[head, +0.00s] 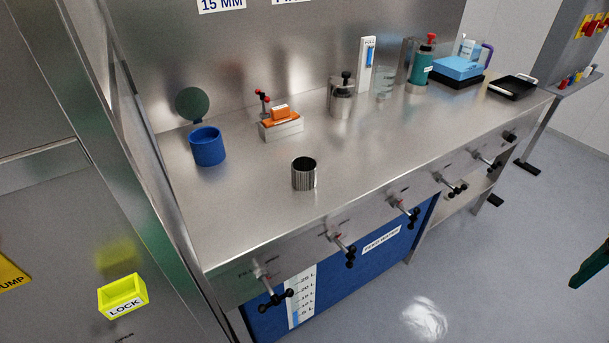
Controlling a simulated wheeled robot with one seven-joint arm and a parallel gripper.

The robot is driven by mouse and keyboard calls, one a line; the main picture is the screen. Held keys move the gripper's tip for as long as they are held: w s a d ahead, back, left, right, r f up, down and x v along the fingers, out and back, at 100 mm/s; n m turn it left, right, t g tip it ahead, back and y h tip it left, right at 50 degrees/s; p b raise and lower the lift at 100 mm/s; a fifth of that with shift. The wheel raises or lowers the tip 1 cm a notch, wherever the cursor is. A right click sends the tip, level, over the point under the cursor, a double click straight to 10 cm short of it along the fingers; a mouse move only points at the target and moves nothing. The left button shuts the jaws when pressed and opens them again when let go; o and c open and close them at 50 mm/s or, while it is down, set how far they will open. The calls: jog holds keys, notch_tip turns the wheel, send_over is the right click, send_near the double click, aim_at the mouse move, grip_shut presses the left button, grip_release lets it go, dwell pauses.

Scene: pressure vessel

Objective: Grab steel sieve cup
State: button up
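A small steel cup with a ribbed or slotted wall (304,176), which looks like the sieve cup, stands upright on the steel bench top (235,220) near its front edge. Its open mouth faces up and its inside looks dark. Nothing touches it, and there is bare steel all around it.
A blue cup (208,148) stands to the left behind the sieve cup. An orange-topped block (281,124) and a steel canister (342,98) stand behind it. Valve handles (340,244) stick out along the bench front. A dark green shape (592,266) shows at the right edge.

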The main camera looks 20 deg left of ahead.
jog(key=w+a+f+n+t, duration=0.2)
jog(key=w+a+n+t, duration=0.35)
jog(key=w+a, duration=1.35)
jog(key=n+t+y, duration=0.5)
jog(key=n+y, duration=0.1)
jog(key=y, duration=0.3)
send_near(302, 163)
jog(key=shift+g, duration=0.25)
jog(key=v, duration=0.5)
jog(key=shift+r, duration=0.15)
jog(key=x, duration=0.4)
jog(key=shift+w+a, duration=0.1)
jog(key=shift+x, duration=3.1)
jog(key=shift+r, duration=0.1)
jog(key=c, duration=1.2)
